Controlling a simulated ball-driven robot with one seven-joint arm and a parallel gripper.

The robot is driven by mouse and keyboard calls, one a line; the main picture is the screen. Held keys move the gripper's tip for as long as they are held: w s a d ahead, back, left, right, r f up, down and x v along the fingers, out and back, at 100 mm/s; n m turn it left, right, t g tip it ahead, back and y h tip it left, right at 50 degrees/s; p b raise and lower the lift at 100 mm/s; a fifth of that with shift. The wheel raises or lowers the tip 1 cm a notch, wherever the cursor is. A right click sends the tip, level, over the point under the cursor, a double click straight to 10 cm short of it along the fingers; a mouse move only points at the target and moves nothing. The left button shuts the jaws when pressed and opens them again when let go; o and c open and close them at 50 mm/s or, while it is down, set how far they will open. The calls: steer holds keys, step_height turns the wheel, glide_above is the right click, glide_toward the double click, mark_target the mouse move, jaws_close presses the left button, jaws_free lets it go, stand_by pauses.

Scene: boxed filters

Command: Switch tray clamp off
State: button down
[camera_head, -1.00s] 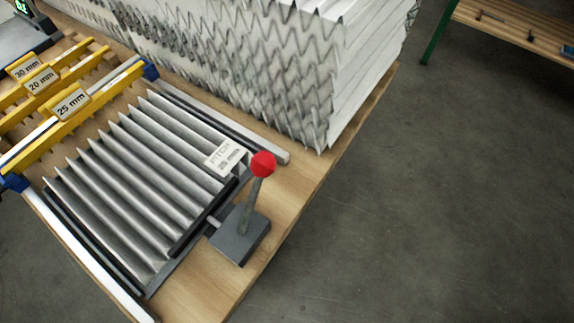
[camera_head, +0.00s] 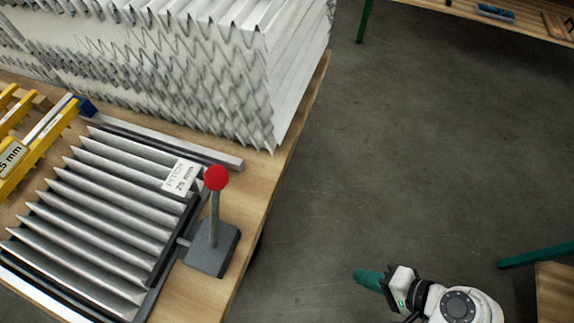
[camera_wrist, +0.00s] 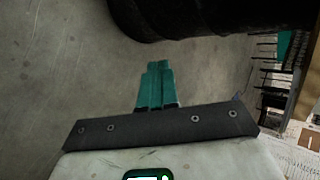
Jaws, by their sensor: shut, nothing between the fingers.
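The tray clamp is a grey base (camera_head: 210,252) with an upright lever (camera_head: 213,215) topped by a red ball knob (camera_head: 216,178). It stands at the right edge of the workbench, against the tray's side. My gripper (camera_head: 366,278) is at the lower right in the head view, over the floor and well apart from the clamp. In the wrist view its green fingers (camera_wrist: 155,85) are together with nothing between them. The clamp is not visible in the wrist view.
A tall stack of white pleated filters (camera_head: 200,70) stands at the back of the workbench (camera_head: 268,190). Yellow pitch combs (camera_head: 35,155) lie at the left. Another bench (camera_head: 530,20) is at the far right, and a green-legged one (camera_head: 553,285) is at lower right. Grey floor (camera_head: 400,150) between is clear.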

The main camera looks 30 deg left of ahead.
mark_target(214, 212)
steer(key=w+a+r+g+y, duration=0.1)
steer(key=a+r+g+y, duration=0.2)
steer(key=r, duration=0.4)
steer(key=w+a+r+g+y+p, duration=0.1)
steer(key=w+a+r+g+y, duration=0.1)
steer(key=a+r, duration=0.4)
steer(key=w+a+r+g+y+p, duration=0.1)
steer(key=a+r+g+y, duration=0.2)
steer(key=r, duration=0.6)
steer(key=shift+w+a+r+g+y, duration=0.25)
steer(key=shift+w+a+g+y, duration=0.1)
steer(key=shift+a+g, duration=0.6)
steer(key=shift+a, duration=0.25)
steer(key=s+d+r+p+x, duration=0.1)
steer(key=p+x, duration=0.3)
steer(key=x, duration=0.8)
steer(key=shift+s+r, duration=0.35)
steer(key=shift+s, duration=0.15)
steer(key=shift+a, duration=0.15)
steer(key=shift+n, duration=0.3)
